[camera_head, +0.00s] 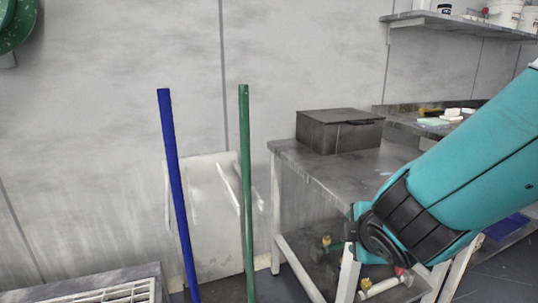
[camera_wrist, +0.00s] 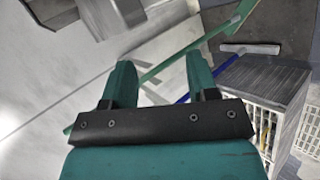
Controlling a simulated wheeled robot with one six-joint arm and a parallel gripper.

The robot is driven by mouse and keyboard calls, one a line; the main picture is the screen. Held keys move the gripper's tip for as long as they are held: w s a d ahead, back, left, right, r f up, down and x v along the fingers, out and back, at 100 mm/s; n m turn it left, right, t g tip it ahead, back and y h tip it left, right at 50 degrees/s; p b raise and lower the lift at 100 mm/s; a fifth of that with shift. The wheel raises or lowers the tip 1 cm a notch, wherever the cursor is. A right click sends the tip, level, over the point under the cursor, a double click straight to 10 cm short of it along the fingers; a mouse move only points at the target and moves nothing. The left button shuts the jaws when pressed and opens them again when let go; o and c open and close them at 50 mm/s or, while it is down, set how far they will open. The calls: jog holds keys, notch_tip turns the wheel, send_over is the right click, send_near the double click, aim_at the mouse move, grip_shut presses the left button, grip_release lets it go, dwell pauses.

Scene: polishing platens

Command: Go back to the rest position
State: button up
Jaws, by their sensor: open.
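My gripper (camera_wrist: 158,66) shows in the wrist view with its two teal fingers apart and nothing held between them. A green pole (camera_wrist: 165,65) crosses the view behind the fingers, and part of a blue pole (camera_wrist: 183,99) shows beyond the right finger. I cannot tell how far the poles are from the fingers. In the head view my teal arm reaches in from the right, in front of the metal table (camera_head: 330,172). The gripper itself cannot be made out there.
The blue pole (camera_head: 176,190) and green pole (camera_head: 245,190) stand near the wall in the head view. A dark box (camera_head: 340,132) sits on the table. A wall shelf (camera_head: 450,24) holds white tubs. A slatted grate (camera_head: 130,291) lies at lower left; a white slatted unit (camera_wrist: 262,115) shows in the wrist view.

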jog(key=s+a+r+m+g+y, duration=0.1)
jog(key=s+r+m+g+y, duration=0.3)
jog(key=s, duration=0.7)
jog(key=s+a+r+m+g+y, duration=0.1)
jog(key=s+m+g, duration=0.55)
jog(key=s, duration=0.45)
notch_tip(320, 180, up, 34)
jog(key=p, duration=3.3)
jog(key=shift+p, duration=0.35)
jog(key=shift+f, duration=0.1)
